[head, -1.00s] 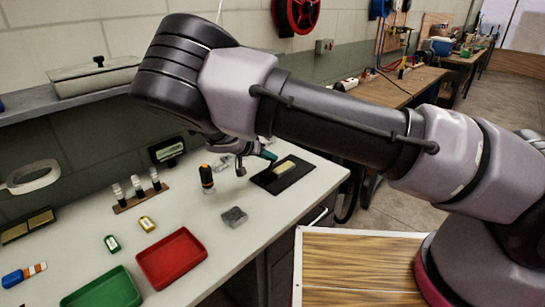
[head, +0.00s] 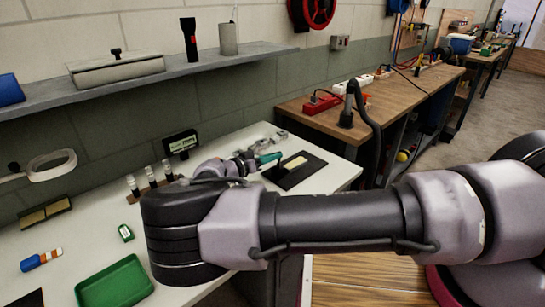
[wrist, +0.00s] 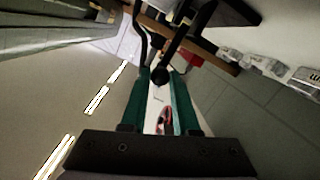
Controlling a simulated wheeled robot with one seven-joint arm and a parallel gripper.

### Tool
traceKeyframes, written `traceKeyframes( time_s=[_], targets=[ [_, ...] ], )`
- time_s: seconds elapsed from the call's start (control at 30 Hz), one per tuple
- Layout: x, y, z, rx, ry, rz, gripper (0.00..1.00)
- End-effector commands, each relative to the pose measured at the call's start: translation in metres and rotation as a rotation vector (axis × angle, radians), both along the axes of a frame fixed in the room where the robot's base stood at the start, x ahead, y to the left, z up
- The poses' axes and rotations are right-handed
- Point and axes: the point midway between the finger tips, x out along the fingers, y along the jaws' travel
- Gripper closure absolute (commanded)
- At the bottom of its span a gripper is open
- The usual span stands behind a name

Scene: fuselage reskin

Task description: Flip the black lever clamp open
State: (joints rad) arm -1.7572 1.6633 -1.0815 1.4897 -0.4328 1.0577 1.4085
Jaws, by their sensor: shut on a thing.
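My gripper (head: 268,158) is low over the back of the white bench, mostly hidden behind my arm; one teal finger shows beside the black pad. In the wrist view its two teal fingers (wrist: 160,78) are close together, with the black round end of the lever clamp (wrist: 160,75) between their tips. A thin black lever runs from there toward the upper right. The clamp's base is not clear in either view, and I cannot tell how far the lever is tilted.
A black pad (head: 313,168) with a pale block lies right of my gripper. A small display (head: 182,143) and capped vials (head: 151,177) stand to the left. A green tray (head: 113,286) is at front left. A shelf (head: 210,70) overhangs the back.

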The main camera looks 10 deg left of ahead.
Motion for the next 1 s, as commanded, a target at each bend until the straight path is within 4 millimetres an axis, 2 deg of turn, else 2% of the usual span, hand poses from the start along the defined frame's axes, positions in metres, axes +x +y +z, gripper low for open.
traceKeyframes(
  time_s=[0.33,0.37,0.4,0.43,0.77,0.87,1.0],
  targets=[
    [0.0,-0.001,-0.002,-0.002,0.001,-0.001,1.0],
    [0.0,-0.001,-0.002,-0.002,0.001,-0.001,0.64],
    [0.0,-0.001,-0.002,-0.001,0.002,-0.001,0.48],
    [0.0,-0.001,-0.002,-0.001,0.002,-0.001,0.41],
    [-0.001,0.001,-0.001,-0.001,0.001,0.0,0.41],
    [-0.008,0.006,0.001,0.0,0.001,0.001,0.41],
    [-0.027,0.022,0.004,0.002,0.001,0.002,0.41]
  ],
)
